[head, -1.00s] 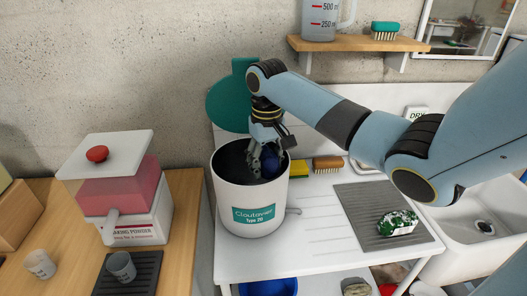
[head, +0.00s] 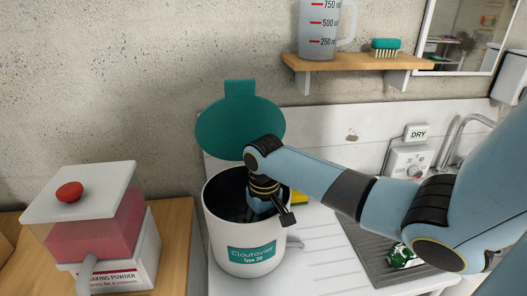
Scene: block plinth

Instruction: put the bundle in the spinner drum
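The spinner drum (head: 228,222) is a white cylinder with a teal "Cloutavner" label, standing on the white counter. Its round teal lid (head: 240,127) is raised behind it. My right arm comes in from the right and reaches down into the drum mouth. A green and white patterned bundle (head: 402,256) lies on the grey ribbed mat, partly behind my arm. My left gripper is not in view.
A baking powder dispenser (head: 108,225) with a red knob stands left of the drum. A wall shelf (head: 350,64) holds a measuring jug (head: 320,30) and a brush (head: 385,47). A control dial (head: 405,160) and a "DRY" sign (head: 417,132) are behind my arm.

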